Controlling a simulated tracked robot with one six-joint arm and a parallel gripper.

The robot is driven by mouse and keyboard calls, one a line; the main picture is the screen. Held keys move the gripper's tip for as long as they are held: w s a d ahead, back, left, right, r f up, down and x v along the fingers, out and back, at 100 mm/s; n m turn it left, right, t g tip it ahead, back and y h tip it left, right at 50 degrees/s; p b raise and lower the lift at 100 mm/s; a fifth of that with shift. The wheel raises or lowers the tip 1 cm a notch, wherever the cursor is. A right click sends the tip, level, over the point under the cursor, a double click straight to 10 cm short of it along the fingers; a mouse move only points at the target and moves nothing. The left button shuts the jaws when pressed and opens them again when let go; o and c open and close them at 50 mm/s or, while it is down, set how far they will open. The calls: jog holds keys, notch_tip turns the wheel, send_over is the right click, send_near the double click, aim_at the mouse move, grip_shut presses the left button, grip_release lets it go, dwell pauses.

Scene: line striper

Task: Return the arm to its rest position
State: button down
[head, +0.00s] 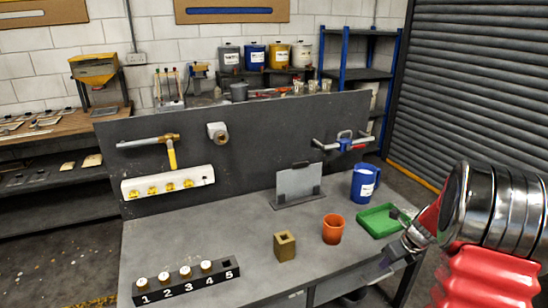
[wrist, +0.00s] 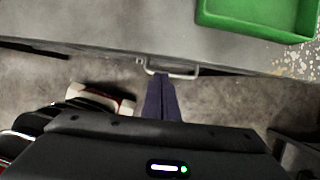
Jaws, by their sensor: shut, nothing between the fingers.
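My arm reaches in from the right edge of the head view, with its red and shiny metal links close to the camera. My gripper (head: 388,260) is at the bench's front right edge, just in front of the green tray. In the wrist view my gripper's (wrist: 160,78) two dark fingers lie together, shut and empty. They point toward a metal handle (wrist: 172,70) on the bench's front; whether they touch it I cannot tell. The green tray (wrist: 255,28) is at the upper right there, apart from the fingers.
On the bench (head: 230,235) stand an orange cup (head: 333,229), a brass-coloured block (head: 285,246), a blue jug (head: 364,184), a grey plate on a stand (head: 298,184) and a numbered black rack (head: 188,282) with white-capped items. A dark panel (head: 260,135) rises behind. Concrete floor shows below the bench edge.

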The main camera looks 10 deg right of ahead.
jog(key=s+a+r+n, duration=0.7)
jog(key=a+n, duration=0.3)
jog(key=n, duration=0.1)
jog(key=s+a+r+n, duration=0.7)
jog(key=a+n, duration=0.4)
jog(key=s+a+r+n+t+h, duration=0.1)
jog(key=s+a+r+n, duration=0.6)
jog(key=a+n, duration=0.4)
jog(key=shift+s+r+n, duration=0.4)
